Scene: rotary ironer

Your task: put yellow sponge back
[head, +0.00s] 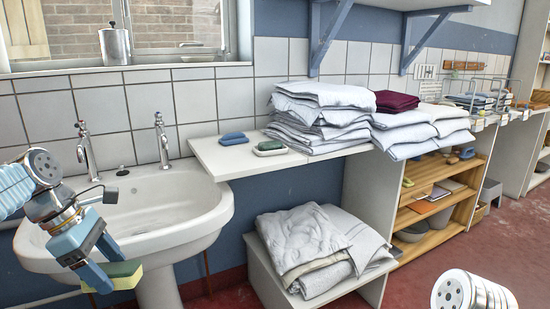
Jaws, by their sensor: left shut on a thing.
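The yellow sponge (122,276), yellow with a darker green side, is at the lower left of the head view, in front of the white sink. My left gripper (103,270) is shut on the sponge and holds it in the air, below the level of the sink's front rim. The fingers partly hide the sponge. A rounded white part of my right arm shows at the bottom right, but the right gripper itself is out of the frame.
The sink (165,212) with two taps is close behind my left arm. A white shelf (225,160) beside it bears a blue item (233,138), a green-and-white item (270,148) and folded linen (320,115). A wooden rack (440,200) stands at right. Red floor is clear in front.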

